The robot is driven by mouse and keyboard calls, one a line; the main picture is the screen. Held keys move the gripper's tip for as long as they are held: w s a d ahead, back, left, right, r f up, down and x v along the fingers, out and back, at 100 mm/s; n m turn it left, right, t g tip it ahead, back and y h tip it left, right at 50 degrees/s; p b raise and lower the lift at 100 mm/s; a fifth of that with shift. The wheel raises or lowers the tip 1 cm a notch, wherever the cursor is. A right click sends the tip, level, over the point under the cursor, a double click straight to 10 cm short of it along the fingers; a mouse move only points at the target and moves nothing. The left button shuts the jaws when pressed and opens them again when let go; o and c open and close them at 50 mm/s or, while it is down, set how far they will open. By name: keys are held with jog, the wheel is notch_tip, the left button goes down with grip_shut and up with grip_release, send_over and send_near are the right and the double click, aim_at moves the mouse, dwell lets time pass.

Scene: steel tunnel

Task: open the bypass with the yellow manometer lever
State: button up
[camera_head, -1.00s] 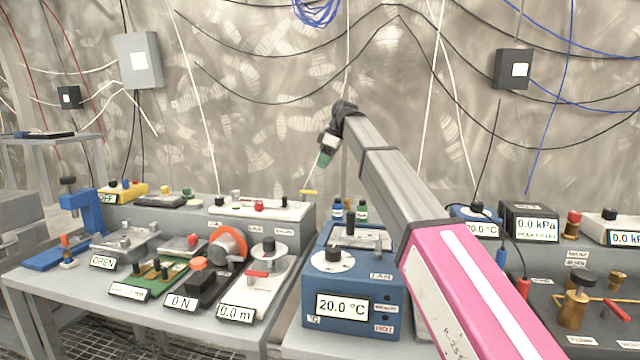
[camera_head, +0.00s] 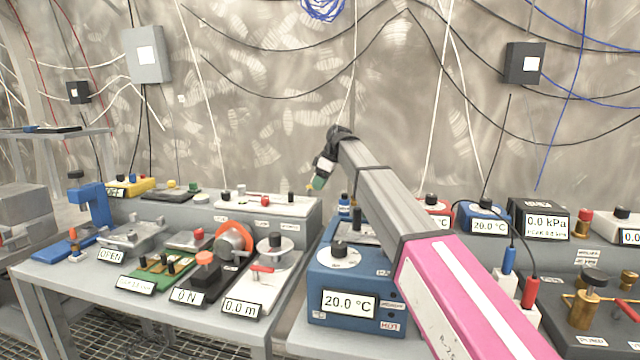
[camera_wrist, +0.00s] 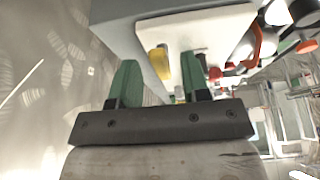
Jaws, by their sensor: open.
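A small yellow lever (camera_head: 309,188) shows as a sliver at the right end of a long white-topped unit (camera_head: 262,204) in the head view, mostly hidden by my gripper. In the wrist view a yellow piece (camera_wrist: 158,62), likely the same lever, appears between my finger lines, beside the white panel (camera_wrist: 200,35). My gripper (camera_head: 318,184) has green fingers and points down and left, near the lever. In the wrist view the two fingers of my gripper (camera_wrist: 160,75) stand apart with nothing clasped between them. Whether a finger touches the lever cannot be told.
A blue box reading 20.0 °C (camera_head: 348,303) stands below my arm. Several instruments, including an orange-ringed one (camera_head: 235,243), crowd the left table. A brass valve (camera_head: 583,305) and a 0.0 kPa display (camera_head: 547,226) stand at the right. The wall behind carries cables.

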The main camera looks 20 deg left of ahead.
grip_shut()
jog(key=shift+s, duration=0.15)
jog(key=s+m+t, duration=0.1)
jog(key=m, duration=0.3)
jog(key=s+a+m+t+h, duration=0.1)
jog(key=m, duration=0.3)
jog(key=s+a+m+t, duration=0.1)
jog(key=m+t, duration=0.1)
jog(key=m, duration=0.2)
jog(key=shift+s+m+h, duration=0.2)
jog(key=shift+m+h, duration=0.1)
jog(key=shift+h, duration=0.1)
jog(key=shift+s+a+m+t+h, duration=0.15)
jog(key=shift+a+m+h, duration=0.2)
jog(key=shift+m, duration=0.6)
jog(key=shift+s+a+m+t+h, duration=0.15)
jog(key=shift+m+h, duration=0.3)
jog(key=shift+m, duration=0.5)
